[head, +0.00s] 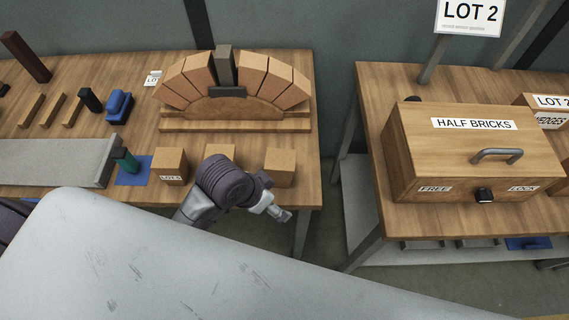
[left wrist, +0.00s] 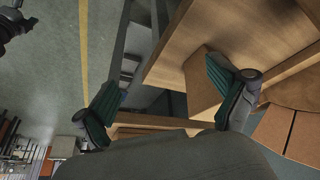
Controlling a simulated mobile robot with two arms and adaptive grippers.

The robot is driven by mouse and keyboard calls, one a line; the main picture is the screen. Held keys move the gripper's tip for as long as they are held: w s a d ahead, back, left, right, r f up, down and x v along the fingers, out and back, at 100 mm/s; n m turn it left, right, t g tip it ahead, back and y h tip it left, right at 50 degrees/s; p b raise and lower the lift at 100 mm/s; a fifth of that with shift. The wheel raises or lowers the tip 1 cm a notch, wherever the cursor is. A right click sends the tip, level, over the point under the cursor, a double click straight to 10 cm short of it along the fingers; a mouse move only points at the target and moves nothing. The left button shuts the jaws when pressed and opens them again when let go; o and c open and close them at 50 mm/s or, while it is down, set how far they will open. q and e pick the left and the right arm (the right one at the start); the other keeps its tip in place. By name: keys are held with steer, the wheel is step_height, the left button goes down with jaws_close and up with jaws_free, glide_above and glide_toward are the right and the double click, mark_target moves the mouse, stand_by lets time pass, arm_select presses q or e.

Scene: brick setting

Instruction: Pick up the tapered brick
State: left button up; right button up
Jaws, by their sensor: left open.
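Tan wedge-shaped bricks form an arch on a wooden form at the back of the left table; one of them (head: 199,70) sits left of the dark grey centre piece (head: 224,66). I cannot tell which is the tapered brick. Three tan blocks stand along the table's front: a left one (head: 170,166), a middle one partly hidden by my arm, and a right one (head: 281,167). My left gripper (head: 277,211) is open and empty by the front edge, near the right block. In the left wrist view its fingers (left wrist: 166,95) are spread, with a tan block (left wrist: 203,100) behind one finger.
The left table (head: 310,150) ends at a gap before the right table (head: 370,100). That one carries a wooden box (head: 440,155) labelled HALF BRICKS. A blue mat (head: 132,176), teal-and-dark piece (head: 125,160) and grey slab (head: 55,160) lie left. A dark shape, possibly my right gripper, shows in the left wrist view.

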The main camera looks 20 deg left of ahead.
mark_target(280, 159)
arm_select(q)
steer(key=w+r+m, duration=0.2)
steer(key=w+d+r+m+g, duration=0.1)
steer(key=w+r+m, duration=0.2)
steer(key=w+r+m+g, duration=0.1)
steer(key=w+r+m, duration=0.2)
steer(key=shift+w+d, duration=0.2)
steer(key=shift+w, duration=0.05)
steer(key=shift+m+g+y, duration=0.6)
steer(key=shift+m+y, duration=0.1)
steer(key=a+r, duration=0.1)
steer(key=w+a+r, duration=0.1)
steer(key=w+a, duration=0.1)
steer(key=shift+a+r, duration=0.35)
steer(key=shift+r, duration=0.05)
steer(key=f, duration=0.2)
steer(key=d+f, duration=0.1)
steer(key=f, duration=0.2)
steer(key=f+p, duration=0.1)
steer(key=f, duration=0.2)
steer(key=shift+w+d, duration=0.15)
step_height(280, 159, down, 4)
steer(key=shift+d+f+p, duration=0.1)
steer(key=shift+f+p, duration=0.1)
steer(key=shift+p, duration=0.5)
steer(key=shift+f, duration=0.5)
steer(key=c, duration=1.3)
steer(key=shift+c, duration=1)
steer(key=shift+r, duration=0.1)
